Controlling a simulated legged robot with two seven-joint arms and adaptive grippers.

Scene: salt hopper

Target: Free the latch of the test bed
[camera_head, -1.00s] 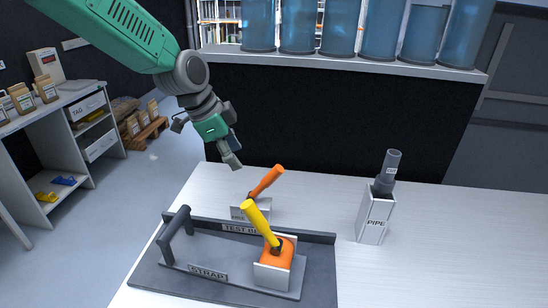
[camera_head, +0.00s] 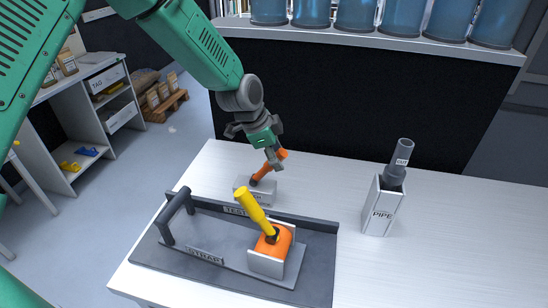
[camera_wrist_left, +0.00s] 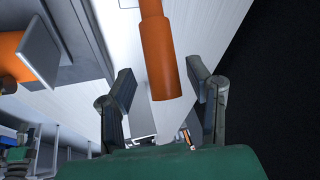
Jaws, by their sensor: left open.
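The grey test bed (camera_head: 230,270) lies on the white table, with a dark raised handle at its left end and a strap label in front. A yellow lever (camera_head: 252,210) leans up and left from an orange block (camera_head: 275,242) in a light bracket. Behind the bed, an orange handle (camera_head: 263,173) tilts up from a light grey holder (camera_head: 257,192). My left gripper (camera_head: 274,155) is open at the orange handle's upper end. In the left wrist view the handle (camera_wrist_left: 160,60) reaches between the spread fingers (camera_wrist_left: 162,82); contact is unclear. My right gripper is out of view.
A labelled pipe holder (camera_head: 382,208) with a grey pipe (camera_head: 400,160) stands to the right on the table. Blue containers (camera_head: 355,15) line a shelf behind. The table's right part is clear.

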